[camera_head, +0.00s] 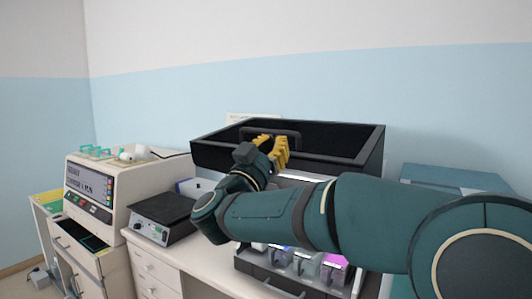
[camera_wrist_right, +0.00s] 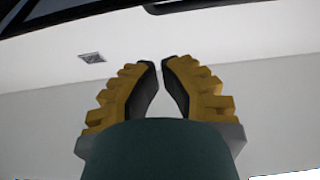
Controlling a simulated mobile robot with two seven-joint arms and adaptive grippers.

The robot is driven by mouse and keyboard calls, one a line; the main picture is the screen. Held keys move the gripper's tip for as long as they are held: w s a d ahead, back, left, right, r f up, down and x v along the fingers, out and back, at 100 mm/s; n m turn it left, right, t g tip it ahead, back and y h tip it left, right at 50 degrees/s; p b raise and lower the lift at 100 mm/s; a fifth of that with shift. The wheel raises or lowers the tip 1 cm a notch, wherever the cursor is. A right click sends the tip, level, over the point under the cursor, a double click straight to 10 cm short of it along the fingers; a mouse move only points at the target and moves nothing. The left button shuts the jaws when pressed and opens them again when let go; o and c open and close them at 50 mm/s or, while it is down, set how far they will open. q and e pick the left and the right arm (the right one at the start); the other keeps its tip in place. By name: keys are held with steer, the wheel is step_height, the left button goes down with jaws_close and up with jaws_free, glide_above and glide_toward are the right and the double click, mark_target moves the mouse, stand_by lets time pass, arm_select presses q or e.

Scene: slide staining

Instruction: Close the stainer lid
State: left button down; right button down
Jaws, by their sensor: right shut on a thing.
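The stainer lid (camera_head: 362,144) is a black frame that stands raised above the stainer body (camera_head: 246,268) in the head view. A dark handle (camera_head: 290,131) is on the lid's front edge. My right gripper (camera_head: 273,141) has yellow fingers and is at this handle, shut on it. In the right wrist view the fingertips (camera_wrist_right: 161,68) are close together, and part of a dark bar shows at the top edge. The contact itself is hard to see. My right arm covers much of the stainer's front. My left gripper is not in view.
Jars with coloured liquid (camera_head: 305,264) stand in the open stainer. A dark-topped hotplate (camera_head: 165,209) and a cream instrument (camera_head: 130,185) stand to the left on the white bench (camera_head: 190,262). A blue-grey box (camera_head: 455,179) is at the right.

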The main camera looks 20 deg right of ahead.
mark_target(293, 136)
steer(key=shift+w+d+f, duration=0.25)
steer(key=shift+w+d, duration=0.3)
steer(key=shift+d, duration=0.1)
steer(key=shift+w+d+f, duration=0.3)
steer(key=shift+w+d, duration=0.2)
steer(key=shift+d, duration=0.15)
steer(key=shift+w+d+f, duration=0.25)
steer(key=shift+w+d, duration=0.3)
steer(key=shift+d, duration=0.1)
steer(key=shift+f, duration=0.15)
